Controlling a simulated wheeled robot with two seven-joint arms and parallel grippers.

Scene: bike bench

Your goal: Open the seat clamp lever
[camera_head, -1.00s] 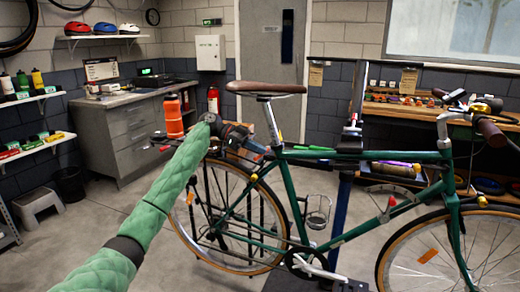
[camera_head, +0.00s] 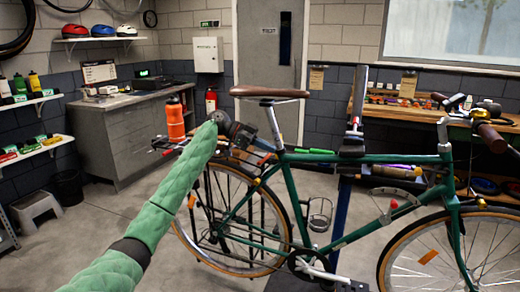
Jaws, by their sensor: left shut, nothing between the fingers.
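The green bicycle (camera_head: 350,159) is held in a stand, with its brown saddle (camera_head: 270,92) on a silver seat post (camera_head: 272,122). The seat clamp (camera_head: 280,151) is at the foot of the post, where it meets the green frame. Its lever is too small to make out. My left arm, in a green quilted sleeve, comes in from the lower left. My left gripper (camera_head: 262,147) is shut and empty, just left of the clamp and behind the seat post. I cannot tell whether its tips touch the lever. My right gripper is not in view.
The rear wheel (camera_head: 232,262) and rack lie under my left gripper. The blue stand post (camera_head: 342,215) rises behind the frame. An orange bottle (camera_head: 175,118) stands at the left. A tool-covered bench (camera_head: 400,112) is behind.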

